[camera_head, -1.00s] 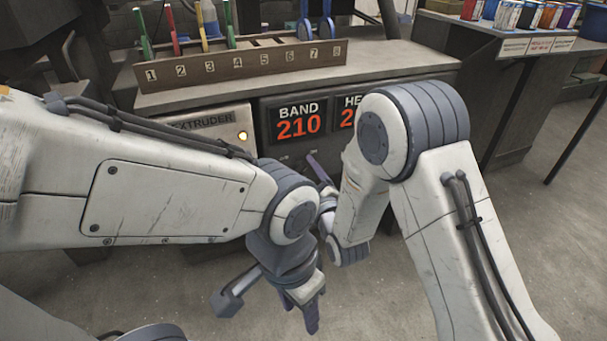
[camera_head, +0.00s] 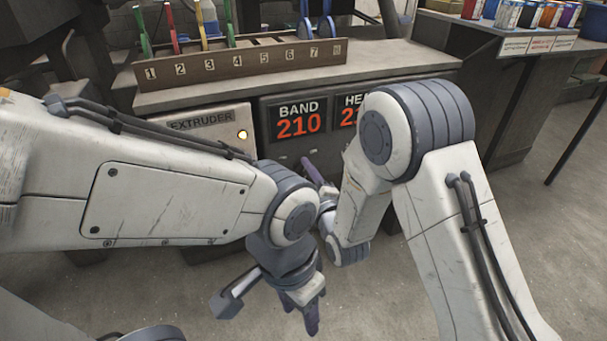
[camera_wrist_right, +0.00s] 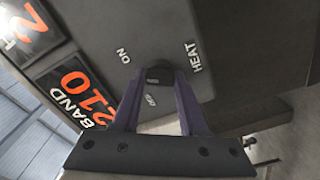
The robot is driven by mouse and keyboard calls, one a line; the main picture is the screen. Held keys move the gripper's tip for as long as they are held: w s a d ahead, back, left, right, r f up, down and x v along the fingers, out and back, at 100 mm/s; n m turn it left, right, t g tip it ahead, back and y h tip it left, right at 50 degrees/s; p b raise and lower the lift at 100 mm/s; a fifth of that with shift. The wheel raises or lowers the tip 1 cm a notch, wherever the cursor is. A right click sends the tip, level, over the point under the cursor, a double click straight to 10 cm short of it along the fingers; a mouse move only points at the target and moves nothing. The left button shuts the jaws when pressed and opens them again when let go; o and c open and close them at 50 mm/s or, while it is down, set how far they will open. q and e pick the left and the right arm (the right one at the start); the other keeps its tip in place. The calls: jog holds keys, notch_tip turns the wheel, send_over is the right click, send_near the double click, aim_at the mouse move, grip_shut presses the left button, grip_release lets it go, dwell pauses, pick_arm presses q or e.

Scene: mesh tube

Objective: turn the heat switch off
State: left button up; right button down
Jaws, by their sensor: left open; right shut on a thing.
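The heat switch is a small black knob (camera_wrist_right: 159,74) on a dark grey panel in the right wrist view. The labels ON, OFF and HEAT surround it; OFF shows between my fingers. My right gripper (camera_wrist_right: 160,84) has its purple fingers shut on the knob, one on each side. Which label the knob points to cannot be told. In the head view my right gripper (camera_head: 314,172) reaches the panel under the displays, and the knob is hidden there. My left gripper (camera_head: 307,311) hangs lower, open and empty, pointing down, away from the panel.
The BAND display (camera_head: 297,120) reads 210. The HEAT display (camera_head: 348,110) is partly hidden by my right arm. The extruder panel (camera_head: 200,124) has a lit amber lamp. A numbered rack (camera_head: 250,65) with tools stands on the bench above.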

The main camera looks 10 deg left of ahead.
jog(key=n+b, duration=0.1)
jog(key=n, duration=0.6)
jog(key=shift+f, duration=0.15)
jog(key=n+b, duration=0.1)
jog(key=n, duration=0.3)
jog(key=shift+n+b, duration=0.35)
jog(key=shift+n, duration=1.45)
jog(key=shift+c, duration=2.2)
grip_release()
